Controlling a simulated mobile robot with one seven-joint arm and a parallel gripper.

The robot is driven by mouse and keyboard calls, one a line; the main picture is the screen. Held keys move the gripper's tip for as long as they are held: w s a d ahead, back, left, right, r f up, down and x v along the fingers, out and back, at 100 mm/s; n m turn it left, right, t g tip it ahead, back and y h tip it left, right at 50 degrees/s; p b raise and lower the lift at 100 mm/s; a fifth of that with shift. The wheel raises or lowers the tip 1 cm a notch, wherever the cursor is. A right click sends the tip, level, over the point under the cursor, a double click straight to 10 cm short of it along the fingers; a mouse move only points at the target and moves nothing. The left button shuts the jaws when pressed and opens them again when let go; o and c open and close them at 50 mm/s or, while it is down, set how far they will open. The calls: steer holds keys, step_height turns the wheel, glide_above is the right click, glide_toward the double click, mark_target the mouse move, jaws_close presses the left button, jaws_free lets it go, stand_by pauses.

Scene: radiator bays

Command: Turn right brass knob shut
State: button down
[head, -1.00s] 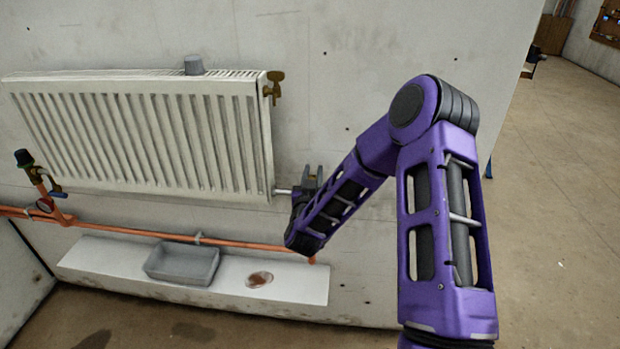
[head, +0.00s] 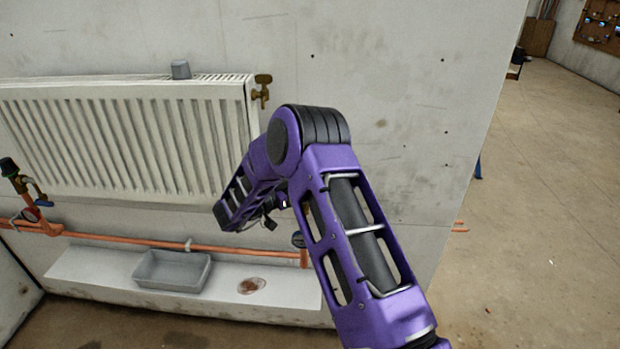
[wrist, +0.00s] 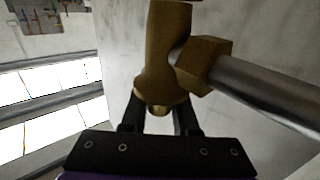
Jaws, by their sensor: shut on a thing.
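In the wrist view a brass valve (wrist: 165,45) fills the top middle, with a hex nut (wrist: 205,65) and a grey metal pipe (wrist: 265,92) running off to the right. My gripper (wrist: 160,115) is shut on the flared brass knob (wrist: 158,88) at the valve's near end, one dark finger on each side. The exact contact is partly hidden by the brass. In the head view my purple arm covers the radiator's lower right corner, so gripper and knob are hidden there. Another brass valve (head: 262,88) is at the radiator's upper right.
The white radiator (head: 120,140) hangs on the concrete wall, with a grey cup-like piece (head: 180,69) on top. Open floor (head: 540,200) lies right.

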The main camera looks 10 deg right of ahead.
steer(key=shift+s+m+g+h, duration=0.15)
steer(key=shift+m+g+h, duration=0.25)
steer(key=shift+m+g, duration=0.45)
steer(key=shift+d+g, duration=0.1)
steer(key=shift+g, duration=0.25)
steer(key=c, duration=0.7)
jaws_free()
steer(key=shift+r, duration=0.1)
step_height(320, 180, up, 10)
steer(key=shift+f+p, duration=0.1)
steer(key=shift+p, duration=0.75)
